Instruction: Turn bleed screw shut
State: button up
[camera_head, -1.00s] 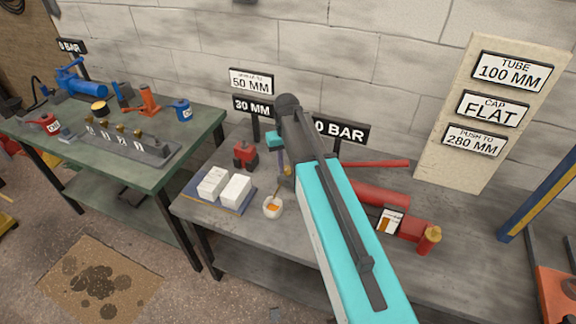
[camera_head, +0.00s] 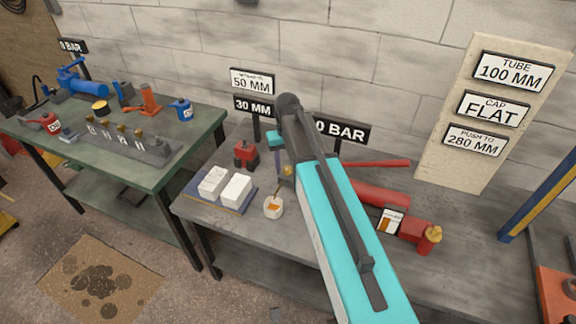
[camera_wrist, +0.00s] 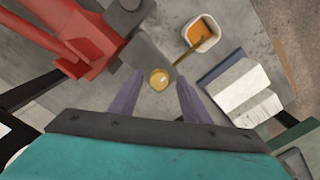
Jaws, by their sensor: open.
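The bleed screw appears as a round brass knob (camera_wrist: 159,79) in the wrist view, at the side of the red pump (camera_wrist: 85,35). My gripper (camera_wrist: 160,84) is open, with one purple-grey finger on each side of the knob. A gap shows between each finger and the knob, so I cannot see any contact. In the head view, my turquoise arm covers much of the pump body (camera_head: 380,195), and a small bit of brass (camera_head: 287,170) shows beside my finger.
A white cup (camera_head: 268,209) with orange contents and a stick stands near the gripper. A red jack (camera_head: 245,154) stands behind. A sign reading 0 BAR (camera_head: 350,133) is at the wall.

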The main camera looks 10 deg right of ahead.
aim_at(287, 168)
notch_tip(287, 168, up, 14)
jog(key=b, duration=0.3)
jog(key=shift+f, duration=0.2)
dwell(0.6)
jog(key=shift+r, duration=0.1)
